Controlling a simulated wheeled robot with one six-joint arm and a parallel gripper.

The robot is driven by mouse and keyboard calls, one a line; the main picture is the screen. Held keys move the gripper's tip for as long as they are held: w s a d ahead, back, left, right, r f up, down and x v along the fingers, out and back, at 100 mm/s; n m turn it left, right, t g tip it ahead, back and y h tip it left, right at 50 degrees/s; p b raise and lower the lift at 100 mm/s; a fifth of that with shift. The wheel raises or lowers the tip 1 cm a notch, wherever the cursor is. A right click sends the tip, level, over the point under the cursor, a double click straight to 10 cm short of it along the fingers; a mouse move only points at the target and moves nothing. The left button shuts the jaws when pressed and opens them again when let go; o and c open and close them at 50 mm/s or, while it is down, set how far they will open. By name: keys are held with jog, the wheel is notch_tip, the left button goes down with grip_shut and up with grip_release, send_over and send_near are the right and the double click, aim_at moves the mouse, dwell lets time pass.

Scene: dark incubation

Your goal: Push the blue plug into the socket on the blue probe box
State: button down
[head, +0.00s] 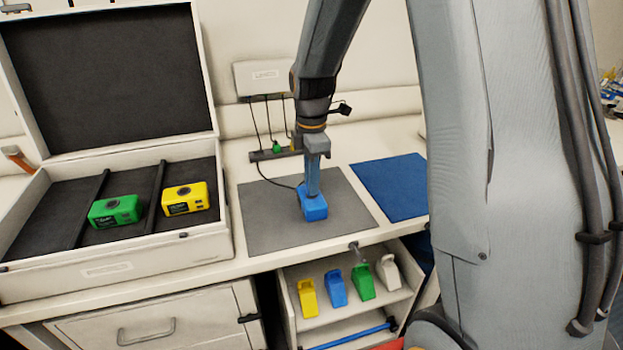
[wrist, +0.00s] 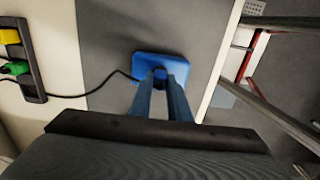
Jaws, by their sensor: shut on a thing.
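The blue probe box (head: 314,212) lies on the grey mat (head: 265,222). It also shows in the wrist view (wrist: 176,62), below my fingertips. My gripper (head: 312,194) points down, right over the box, with its fingertips at the top of the box. In the wrist view the gripper (wrist: 162,77) is shut on the blue plug, which the fingers almost wholly hide. A black cable (wrist: 95,90) runs from the plug rack to the fingertips. The socket is hidden, so I cannot tell how far the plug sits in it.
The rack (head: 265,155) behind the mat holds a green plug (head: 277,148) and a yellow plug. An open case (head: 110,268) at left holds a green box (head: 115,211) and a yellow box (head: 185,198). A blue mat (head: 392,186) lies clear at right. Several coloured holders stand on a shelf below.

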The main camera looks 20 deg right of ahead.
jog(key=c, duration=1.6)
grip_release()
jog(key=shift+f, duration=0.1)
jog(key=shift+r+b, duration=1)
jog(key=shift+r, duration=2.95)
jog(key=s+f+m, duration=0.2)
jog(key=s+m, duration=0.3)
jog(key=m, duration=0.1)
jog(key=s+f+m+t, duration=0.1)
jog(key=s+f+m, duration=0.2)
jog(key=s+m, duration=0.3)
jog(key=s+f+m, duration=0.3)
jog(key=s+m, duration=0.3)
jog(key=shift+s+a+f, duration=0.1)
